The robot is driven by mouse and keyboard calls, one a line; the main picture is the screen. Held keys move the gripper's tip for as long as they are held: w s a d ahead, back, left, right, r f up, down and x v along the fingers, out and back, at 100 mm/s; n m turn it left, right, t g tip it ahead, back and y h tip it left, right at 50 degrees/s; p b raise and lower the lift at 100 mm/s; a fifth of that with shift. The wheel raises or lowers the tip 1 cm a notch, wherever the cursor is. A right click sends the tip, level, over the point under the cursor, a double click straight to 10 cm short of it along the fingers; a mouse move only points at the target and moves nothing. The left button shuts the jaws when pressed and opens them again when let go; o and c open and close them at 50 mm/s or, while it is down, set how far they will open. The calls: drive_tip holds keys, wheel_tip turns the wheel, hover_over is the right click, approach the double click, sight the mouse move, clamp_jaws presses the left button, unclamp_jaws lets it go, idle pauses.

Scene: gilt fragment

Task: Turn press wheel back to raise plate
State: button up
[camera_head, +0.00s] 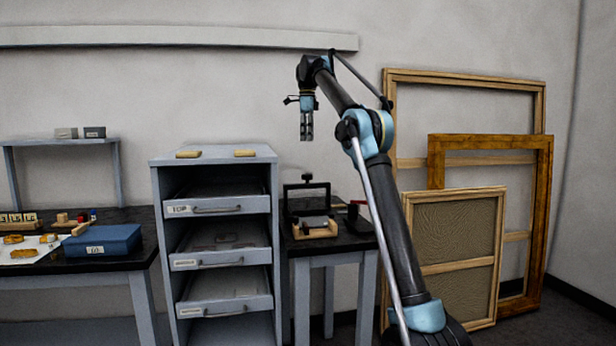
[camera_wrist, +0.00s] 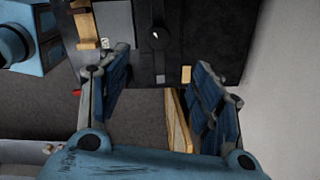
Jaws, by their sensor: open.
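The press (camera_head: 307,196) is a small black frame on the dark table right of the drawer cabinet. A dark piece at its top (camera_head: 307,177) may be the wheel, but it is too small to make out. A lower crossbar, perhaps the plate, sits inside the frame above a light wooden base (camera_head: 315,229). My gripper (camera_head: 307,136) hangs pointing down, above the press in the picture and apart from it. In the wrist view my gripper (camera_wrist: 161,60) has its two blue-padded fingers wide apart with nothing between them; the dark tabletop lies beyond.
The drawer cabinet (camera_head: 215,158) has its drawers pulled out and two wooden pieces on top. Wooden frames (camera_head: 470,200) lean on the wall at right. A blue box (camera_head: 103,241) and gilt fragments (camera_head: 24,253) lie on the left table. The space around my gripper is clear.

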sight(307, 179)
wheel_tip(307, 179, down, 16)
drive_tip(key=shift+s+r, duration=0.1)
drive_tip(key=shift+r, duration=0.05)
idle(0.7)
